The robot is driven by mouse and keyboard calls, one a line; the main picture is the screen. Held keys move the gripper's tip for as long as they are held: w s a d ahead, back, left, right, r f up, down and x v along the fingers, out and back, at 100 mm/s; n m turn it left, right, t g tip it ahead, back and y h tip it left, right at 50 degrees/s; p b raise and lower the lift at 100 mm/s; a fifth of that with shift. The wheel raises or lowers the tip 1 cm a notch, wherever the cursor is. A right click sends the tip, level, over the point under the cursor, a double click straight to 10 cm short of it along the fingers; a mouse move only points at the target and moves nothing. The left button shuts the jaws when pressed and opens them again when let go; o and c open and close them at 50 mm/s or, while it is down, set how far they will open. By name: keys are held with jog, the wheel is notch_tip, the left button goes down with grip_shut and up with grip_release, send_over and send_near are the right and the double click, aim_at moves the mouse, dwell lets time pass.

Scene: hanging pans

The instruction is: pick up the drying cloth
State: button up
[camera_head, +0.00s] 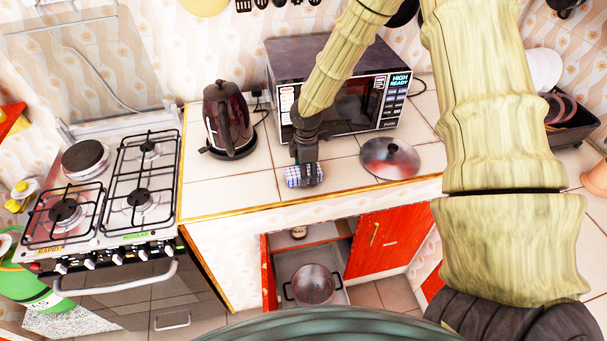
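The drying cloth (293,178) is a small blue-and-white checked cloth on the tiled counter, in front of the microwave. My gripper (307,178) points down at the cloth from above, and its fingers cover part of it. The fingers are at or very close to the cloth. At this size I cannot tell whether they are open or shut, or whether they touch it.
A dark kettle (228,120) stands left of the cloth, and a microwave (350,105) behind it. A round metal lid (389,158) lies to the right. A gas stove (110,190) is at the left. Below, an open cupboard holds a pot (312,284) beside a red door (385,240).

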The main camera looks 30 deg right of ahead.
jog(key=c, duration=0.5)
jog(key=shift+o, duration=0.2)
jog(key=shift+r, duration=0.1)
jog(key=shift+w+r+b, duration=0.1)
jog(key=shift+r+b, duration=0.75)
jog(key=shift+r, duration=0.45)
jog(key=shift+s+r, duration=0.2)
jog(key=shift+r, duration=0.15)
jog(key=s+a+b, duration=0.2)
jog(key=s, duration=0.5)
jog(key=s+a+r+b, duration=0.1)
jog(key=s+a+b, duration=0.1)
jog(key=s, duration=0.6)
jog(key=shift+s+r+b, duration=0.15)
jog(key=shift+r+b, duration=0.15)
jog(key=shift+b, duration=0.4)
jog(key=shift+o, duration=1)
jog(key=shift+c, duration=0.5)
